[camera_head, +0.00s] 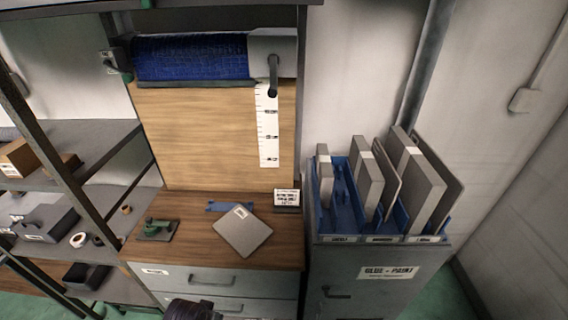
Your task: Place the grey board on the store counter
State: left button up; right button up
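A flat grey board (242,231) with a small white label lies on the wooden counter top (190,236), turned at an angle near its front right. Several other grey boards (415,180) stand upright in a blue slotted rack (339,216) on the cabinet to the right. Which of these the task means by the grey board, I cannot tell. Neither of my grippers shows clearly in the head view, and no board is seen held.
A green tool (157,229) on a dark base sits at the counter's left. A small sign (287,198) stands at its back right. A blue roll (190,57) hangs above. Shelves (92,143) with boxes stand at left. The grey cabinet (362,282) adjoins the counter.

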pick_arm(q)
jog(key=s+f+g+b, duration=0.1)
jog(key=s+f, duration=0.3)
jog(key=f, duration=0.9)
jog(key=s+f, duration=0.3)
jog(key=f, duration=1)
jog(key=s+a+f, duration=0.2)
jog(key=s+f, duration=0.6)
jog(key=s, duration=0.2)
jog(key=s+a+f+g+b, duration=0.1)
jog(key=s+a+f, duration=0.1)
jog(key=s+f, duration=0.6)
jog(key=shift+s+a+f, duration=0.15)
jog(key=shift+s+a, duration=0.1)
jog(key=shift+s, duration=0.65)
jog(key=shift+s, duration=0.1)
